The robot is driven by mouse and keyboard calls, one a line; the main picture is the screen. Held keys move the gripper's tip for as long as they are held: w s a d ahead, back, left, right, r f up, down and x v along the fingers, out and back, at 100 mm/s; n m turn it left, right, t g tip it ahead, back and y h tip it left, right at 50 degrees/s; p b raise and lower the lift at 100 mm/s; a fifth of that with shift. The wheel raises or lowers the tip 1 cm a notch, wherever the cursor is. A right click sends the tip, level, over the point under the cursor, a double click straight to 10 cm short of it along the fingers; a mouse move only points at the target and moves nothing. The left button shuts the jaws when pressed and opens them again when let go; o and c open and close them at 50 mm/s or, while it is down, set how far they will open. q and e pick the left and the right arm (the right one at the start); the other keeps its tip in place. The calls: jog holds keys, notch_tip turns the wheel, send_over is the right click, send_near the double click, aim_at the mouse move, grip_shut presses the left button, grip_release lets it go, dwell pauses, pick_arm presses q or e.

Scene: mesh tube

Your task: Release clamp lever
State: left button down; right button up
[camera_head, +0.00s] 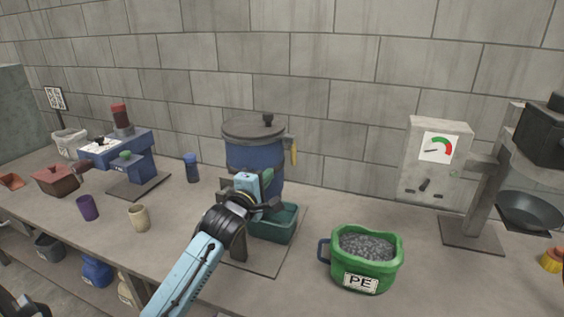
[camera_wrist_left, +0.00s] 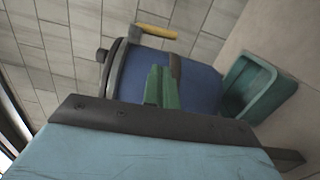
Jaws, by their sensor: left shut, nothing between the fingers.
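A blue drum (camera_head: 252,155) with a grey lid (camera_head: 254,127) and dark knob stands at the back middle of the table. A yellow lever (camera_head: 294,153) hangs at the drum's right side, below the lid rim. In the left wrist view the yellow lever (camera_wrist_left: 157,32) sticks out beside the lid edge, apart from my fingers. My left gripper (camera_head: 267,182) is in front of the drum and hides part of its lower front. Its green fingers (camera_wrist_left: 160,86) are shut and empty, pointing at the blue drum wall (camera_wrist_left: 196,84).
A teal tray (camera_head: 276,224) sits at the drum's front right. A green bucket of grey pellets (camera_head: 366,247) stands to the right, and a grey gauge box (camera_head: 434,158) behind it. A blue machine (camera_head: 128,158) and cups are at left. The table between tray and bucket is clear.

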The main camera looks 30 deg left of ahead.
aim_at(293, 152)
pick_arm(q)
jog(key=w+a, duration=0.1)
jog(key=w, duration=0.8)
jog(key=shift+w+a, duration=0.4)
